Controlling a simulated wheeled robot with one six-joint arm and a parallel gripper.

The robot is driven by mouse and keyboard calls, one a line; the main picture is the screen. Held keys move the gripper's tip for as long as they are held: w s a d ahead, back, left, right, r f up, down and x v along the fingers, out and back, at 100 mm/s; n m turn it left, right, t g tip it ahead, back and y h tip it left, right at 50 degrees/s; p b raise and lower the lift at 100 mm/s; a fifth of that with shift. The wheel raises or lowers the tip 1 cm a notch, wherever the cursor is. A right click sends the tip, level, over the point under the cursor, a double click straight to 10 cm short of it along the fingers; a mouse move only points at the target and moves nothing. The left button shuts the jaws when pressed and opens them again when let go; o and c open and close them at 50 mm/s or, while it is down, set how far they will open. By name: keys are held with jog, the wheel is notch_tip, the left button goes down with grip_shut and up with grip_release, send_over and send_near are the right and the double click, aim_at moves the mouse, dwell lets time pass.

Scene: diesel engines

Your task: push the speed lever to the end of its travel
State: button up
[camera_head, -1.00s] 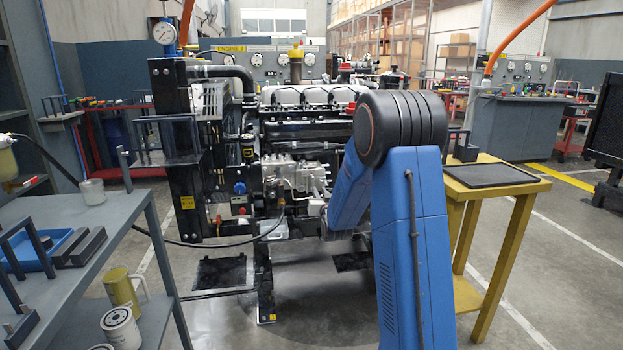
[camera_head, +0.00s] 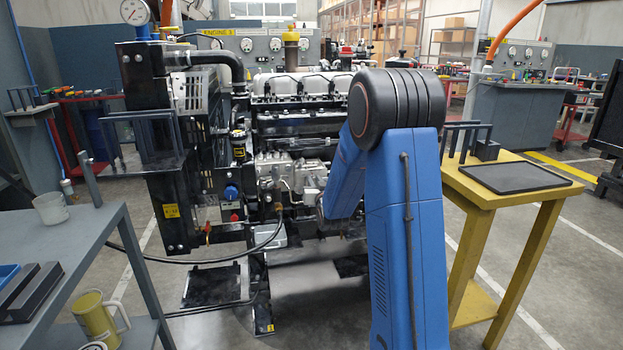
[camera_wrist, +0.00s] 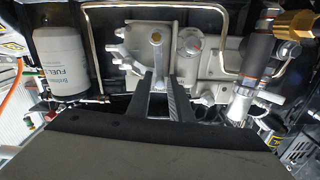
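The diesel engine (camera_head: 300,130) stands ahead in the head view, with its grey pump housing (camera_head: 283,180) on the near side. In the wrist view the pump casting (camera_wrist: 205,60) fills the upper middle. A small upright metal lever with a brass-coloured end (camera_wrist: 156,40) stands in front of it; I take it for the speed lever. My gripper (camera_wrist: 160,80) points at this part, its two dark fingers apart, with the lever's lower part showing in line with the gap. I cannot tell whether they touch it. In the head view my arm hides the gripper.
A white fuel filter (camera_wrist: 62,60) is at the left in the wrist view, and a hose with a brass fitting (camera_wrist: 260,50) at the right. In the head view a grey bench (camera_head: 70,260) stands close at left and a yellow table (camera_head: 500,195) at right. Floor between is partly clear.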

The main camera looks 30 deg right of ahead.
grip_shut()
jog(key=shift+d, duration=0.1)
jog(key=shift+d+m, duration=0.2)
jog(key=shift+m, duration=0.4)
grip_release()
